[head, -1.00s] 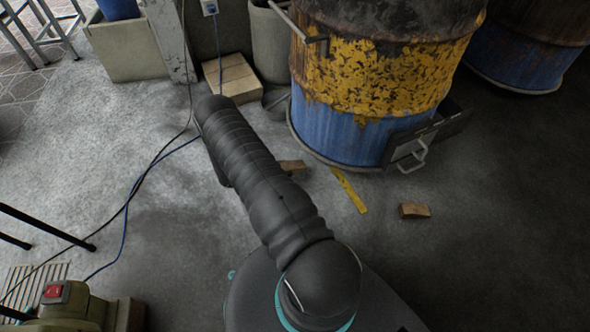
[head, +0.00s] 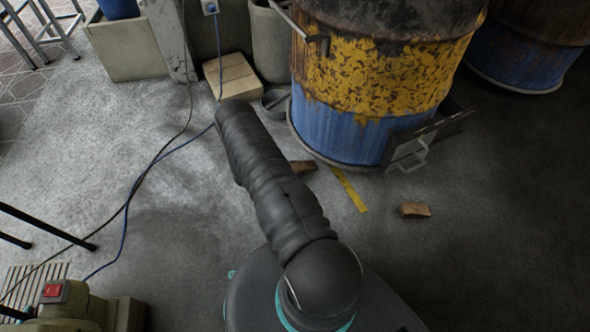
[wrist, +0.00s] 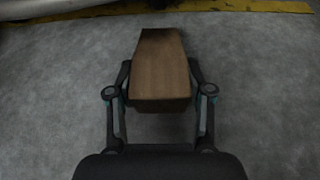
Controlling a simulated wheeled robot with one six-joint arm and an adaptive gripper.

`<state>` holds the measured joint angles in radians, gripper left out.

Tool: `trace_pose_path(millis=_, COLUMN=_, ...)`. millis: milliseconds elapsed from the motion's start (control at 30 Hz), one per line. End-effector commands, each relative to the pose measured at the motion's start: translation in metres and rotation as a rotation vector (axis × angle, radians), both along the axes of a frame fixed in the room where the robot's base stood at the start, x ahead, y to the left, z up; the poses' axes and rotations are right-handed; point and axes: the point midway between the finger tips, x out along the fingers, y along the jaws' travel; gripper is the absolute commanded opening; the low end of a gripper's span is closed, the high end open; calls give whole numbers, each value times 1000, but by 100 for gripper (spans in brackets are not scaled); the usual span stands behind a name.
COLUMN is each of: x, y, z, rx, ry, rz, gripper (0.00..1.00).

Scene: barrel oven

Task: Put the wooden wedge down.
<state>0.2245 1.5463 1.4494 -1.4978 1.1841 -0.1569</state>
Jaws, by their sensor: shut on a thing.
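The wooden wedge (wrist: 162,70) is a brown tapered block in the wrist view. My gripper (wrist: 160,92) is shut on it, one finger on each side, and the wedge sticks out ahead of the fingers. In the head view the end of a wooden wedge (head: 303,167) shows at the right side of my arm, left of the yellow strip; it appears to be the held one. My gripper is hidden behind the arm there. I cannot tell whether the wedge touches the floor.
A second wooden block (head: 414,210) lies on the floor at the right. A yellow strip (head: 348,188) lies between the blocks. The blue and yellow barrel (head: 375,85) stands just behind, with an open drawer (head: 425,140). Cables (head: 127,205) cross the left floor.

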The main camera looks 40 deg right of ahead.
Motion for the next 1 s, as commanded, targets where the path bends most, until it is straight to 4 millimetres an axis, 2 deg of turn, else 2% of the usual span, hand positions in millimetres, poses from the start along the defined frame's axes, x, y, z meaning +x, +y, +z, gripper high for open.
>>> trace_pose_path(millis=133, x=0, y=0, z=-4, rx=0, ry=0, rz=0, gripper=12)
trace_pose_path(millis=167, x=0, y=0, z=-3, rx=0, ry=0, rz=0, gripper=56)
trace_pose_path(millis=233, x=0, y=0, z=-3, rx=0, ry=0, rz=0, gripper=74)
trace_pose_path(millis=267, x=0, y=0, z=-3, rx=0, ry=0, rz=0, gripper=76)
trace_pose_path(millis=667, x=0, y=0, z=3, rx=0, ry=0, rz=0, gripper=76)
trace_pose_path(millis=767, x=4, y=12, z=5, rx=0, ry=0, rz=4, gripper=76)
trace_pose_path(millis=1000, x=14, y=54, z=24, rx=0, ry=-1, rz=4, gripper=76)
